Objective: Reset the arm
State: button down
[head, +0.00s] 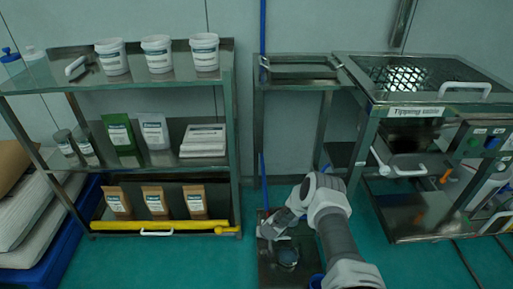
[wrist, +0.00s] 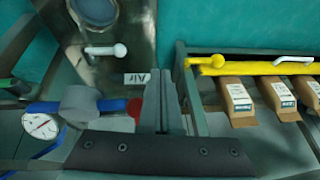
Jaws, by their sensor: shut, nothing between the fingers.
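My arm (head: 335,230) rises from the bottom of the head view and bends over to the left. My gripper (head: 268,230) is small in that view, low and just right of the shelf rack. In the wrist view my gripper (wrist: 160,76) shows with its two fingers together, shut and empty. The fingers lie between a metal panel labelled "Air" (wrist: 137,78) and the rack's lower shelf. Whether they touch anything is hard to tell.
The shelf rack (head: 234,130) holds tubs, pouches and brown bags; a yellow bar (head: 165,226) runs along its bottom. The sieve table labelled "Tipping table" (head: 415,112) stands right. A gauge (wrist: 40,126) and blue pipe (wrist: 110,105) lie close left of my fingers.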

jog(key=w+r+n+y, duration=0.1)
jog(key=w+r+n, duration=0.2)
jog(key=r, duration=3.7)
jog(key=s+d+r, duration=0.3)
jog(key=s+r, duration=1.3)
jog(key=r, duration=0.3)
jog(key=s+d+r+m+h, duration=0.1)
jog(key=s+d+r, duration=0.15)
jog(key=s, duration=0.85)
jog(key=s+d+r+m+h, duration=0.1)
jog(key=s+d+r+m, duration=0.15)
jog(key=s, duration=0.75)
notch_tip(320, 180, up, 20)
jog(key=p, duration=2)
jog(key=shift+s+n+t, duration=0.3)
jog(key=shift+n, duration=0.15)
